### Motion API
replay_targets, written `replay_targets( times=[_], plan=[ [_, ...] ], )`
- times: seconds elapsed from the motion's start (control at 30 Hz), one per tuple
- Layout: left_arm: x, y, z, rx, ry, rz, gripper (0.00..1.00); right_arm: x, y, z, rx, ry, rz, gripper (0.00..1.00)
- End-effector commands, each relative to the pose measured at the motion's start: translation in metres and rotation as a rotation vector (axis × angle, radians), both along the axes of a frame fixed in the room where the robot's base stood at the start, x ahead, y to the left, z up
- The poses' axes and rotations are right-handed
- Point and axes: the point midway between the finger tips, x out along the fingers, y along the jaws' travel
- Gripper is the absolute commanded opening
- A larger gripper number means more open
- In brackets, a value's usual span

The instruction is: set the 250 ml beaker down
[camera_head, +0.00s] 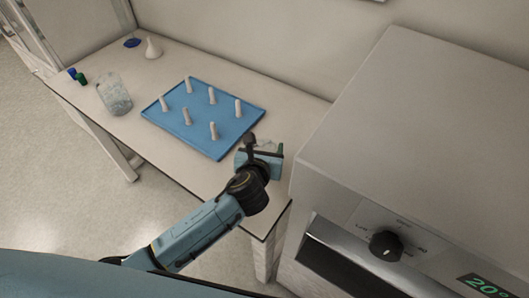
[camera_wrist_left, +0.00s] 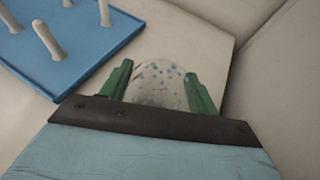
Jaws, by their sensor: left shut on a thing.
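My left gripper (camera_head: 267,150) is near the right end of the table, between the blue peg board and the large grey cabinet. In the left wrist view its two green fingers (camera_wrist_left: 160,88) are shut on the clear glass 250 ml beaker (camera_wrist_left: 158,76), one finger on each side. Blue specks show in or through the glass. The lower part of the beaker is hidden by the gripper. I cannot tell whether its base touches the table. In the head view the gripper mostly covers the beaker. My right gripper is not in view.
The blue peg board (camera_head: 160,124) with several white pegs lies left of my gripper. A large clear glass vessel (camera_head: 115,96), a white conical item (camera_head: 153,46) and small caps stand farther left. The grey cabinet (camera_head: 430,120) with a dial borders the table's right end.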

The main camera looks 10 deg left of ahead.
Motion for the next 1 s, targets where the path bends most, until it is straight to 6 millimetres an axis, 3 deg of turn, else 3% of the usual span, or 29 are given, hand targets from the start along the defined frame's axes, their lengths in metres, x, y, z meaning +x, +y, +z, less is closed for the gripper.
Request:
replay_targets(
  times=[0.4, 0.67, 0.77, 1.0],
  plan=[
    [0.001, 0.0, 0.08, -0.001, -0.006, -0.002, 0.32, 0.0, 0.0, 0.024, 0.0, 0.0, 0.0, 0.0],
    [0.0, 0.001, 0.097, 0.0, -0.003, 0.0, 0.32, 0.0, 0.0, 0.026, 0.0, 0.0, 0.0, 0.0],
    [-0.003, 0.012, 0.097, 0.0, -0.005, 0.008, 0.32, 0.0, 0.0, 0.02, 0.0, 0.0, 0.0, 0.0],
    [-0.03, 0.068, 0.103, -0.007, -0.012, 0.023, 0.32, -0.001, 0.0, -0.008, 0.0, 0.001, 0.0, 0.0]
  ],
)
